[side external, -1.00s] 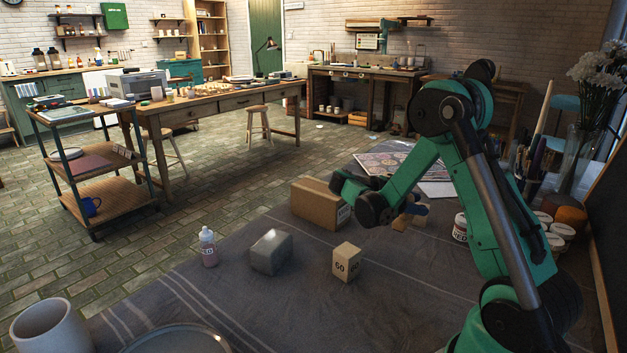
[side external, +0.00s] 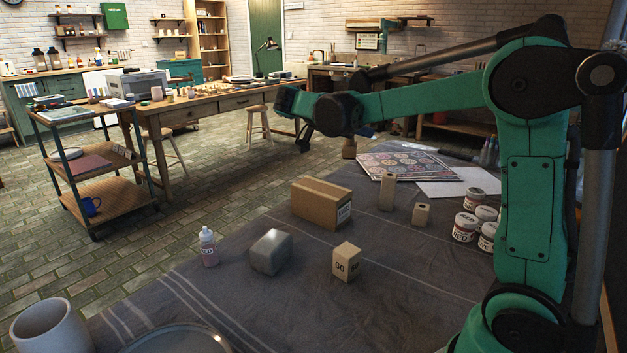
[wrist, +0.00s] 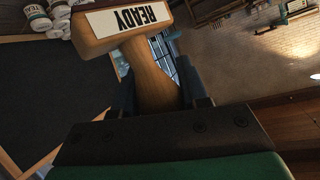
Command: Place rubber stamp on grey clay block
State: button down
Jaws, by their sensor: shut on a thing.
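My gripper (side external: 362,132) is raised well above the cloth at the back, shut on a wooden rubber stamp (side external: 349,149). In the wrist view, the fingers (wrist: 157,86) grip the stamp's wooden handle, and its head (wrist: 122,27) carries a white label reading "READY". The stamp's printing face cannot be made out. The grey clay block (side external: 270,252) lies on the cloth at front centre, apart from and well below the stamp, with nothing on top of it.
A cardboard box (side external: 321,204) stands behind the clay block. A wooden block marked 60 (side external: 345,262) is to its right and a small bottle (side external: 208,247) to its left. Two wooden pieces (side external: 387,192) (side external: 421,214) and several paint jars (side external: 465,226) stand further right.

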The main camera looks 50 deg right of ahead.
jog(key=w+a+r+n+t, duration=0.2)
jog(key=w+a+n+t, duration=0.25)
jog(key=w+a, duration=0.25)
jog(key=r+n+t+y, duration=0.1)
jog(key=n+t, duration=0.2)
jog(key=t, duration=0.2)
send_over(263, 242)
jog(key=shift+n, duration=0.25)
notch_tip(263, 242, down, 15)
jog(key=shift+f, duration=2.25)
jog(key=shift+c, duration=2.3)
grip_release()
jog(key=shift+f, duration=0.1)
